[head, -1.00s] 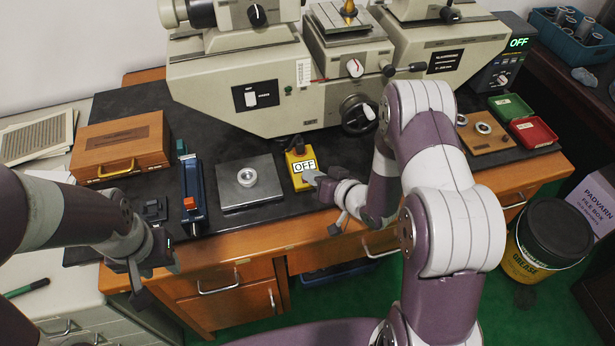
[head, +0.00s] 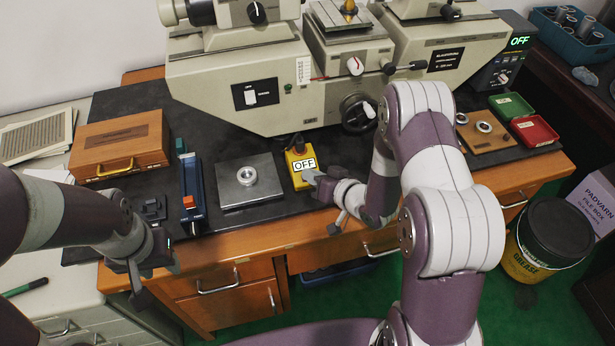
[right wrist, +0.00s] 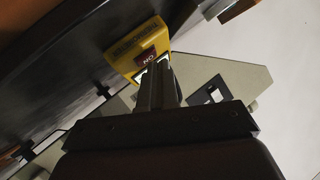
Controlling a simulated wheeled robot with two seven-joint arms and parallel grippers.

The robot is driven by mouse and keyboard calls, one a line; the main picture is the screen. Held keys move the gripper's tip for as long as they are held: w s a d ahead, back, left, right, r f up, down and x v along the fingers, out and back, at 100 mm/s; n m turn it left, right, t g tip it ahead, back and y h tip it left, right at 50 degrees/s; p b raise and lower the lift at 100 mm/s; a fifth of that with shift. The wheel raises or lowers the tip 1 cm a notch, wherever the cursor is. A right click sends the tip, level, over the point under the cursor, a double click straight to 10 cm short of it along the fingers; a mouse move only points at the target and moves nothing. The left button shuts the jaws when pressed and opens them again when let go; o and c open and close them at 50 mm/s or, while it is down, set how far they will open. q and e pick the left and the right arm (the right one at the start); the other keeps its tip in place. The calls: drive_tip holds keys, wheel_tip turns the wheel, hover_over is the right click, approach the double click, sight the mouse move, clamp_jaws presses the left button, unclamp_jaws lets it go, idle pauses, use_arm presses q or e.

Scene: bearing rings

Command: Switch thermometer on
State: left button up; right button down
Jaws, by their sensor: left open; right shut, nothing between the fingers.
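A yellow handheld device (head: 300,178), which I take to be the thermometer, lies on the black bench mat below the grey machine. Its white display reads OFF in the head view. In the right wrist view the yellow device (right wrist: 125,45) shows a dark red button (right wrist: 147,57) marked ON. My right gripper (head: 314,177) is shut and empty, with its fingertips at the near end of the device. In the right wrist view these fingertips (right wrist: 157,68) overlap the display beside the button; contact is unclear. My left gripper (head: 138,278) is open and empty off the bench's front edge.
A metal plate with a ring (head: 247,178) lies left of the device. A blue tool with a red button (head: 188,200) and a wooden case (head: 120,146) are further left. The big grey machine (head: 290,75) stands behind. A separate display (head: 520,41) at back right reads OFF in green.

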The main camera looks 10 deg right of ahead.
drive_tip(key=shift+f, duration=0.1)
idle(0.4)
drive_tip(key=shift+s+r+p, duration=0.25)
drive_tip(key=shift+r+p, duration=0.25)
drive_tip(key=shift+r, duration=0.05)
drive_tip(key=shift+r+p, duration=0.4)
drive_tip(key=s+r+p, duration=0.1)
drive_tip(key=r+p, duration=0.2)
drive_tip(key=s+r+p, duration=0.1)
drive_tip(key=shift+s+r, duration=0.25)
drive_tip(key=shift+s, duration=0.05)
